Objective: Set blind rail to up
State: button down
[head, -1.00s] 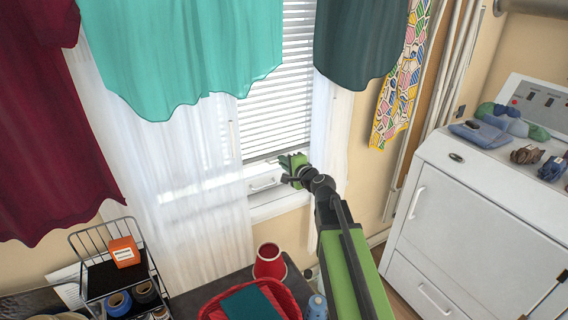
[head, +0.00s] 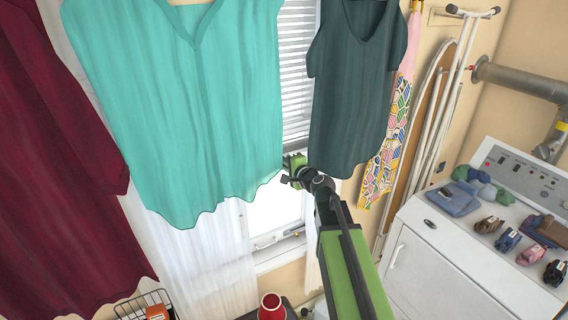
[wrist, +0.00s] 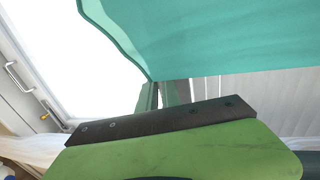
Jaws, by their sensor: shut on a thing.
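The white slatted blind (head: 297,85) hangs in the window between the teal garment and the dark green top. Its bottom rail (head: 298,143) is at about the height of the teal garment's lower part, with bright open pane below it. My gripper (head: 292,165) is at the rail's level and shut on it; the grip itself is mostly hidden. In the wrist view my gripper's fingers (wrist: 160,95) show below the teal cloth, with pale blind slats (wrist: 265,98) to the right.
The teal garment (head: 190,100) hangs close beside my gripper and covers part of the wrist view. A dark green top (head: 355,90) hangs to the right. A white machine (head: 440,240) stands at the right.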

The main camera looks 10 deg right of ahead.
notch_tip(320, 180, up, 11)
jog(key=p, duration=0.8)
jog(key=c, duration=1.6)
grip_release()
jog(key=shift+o, duration=0.2)
jog(key=shift+s, duration=0.1)
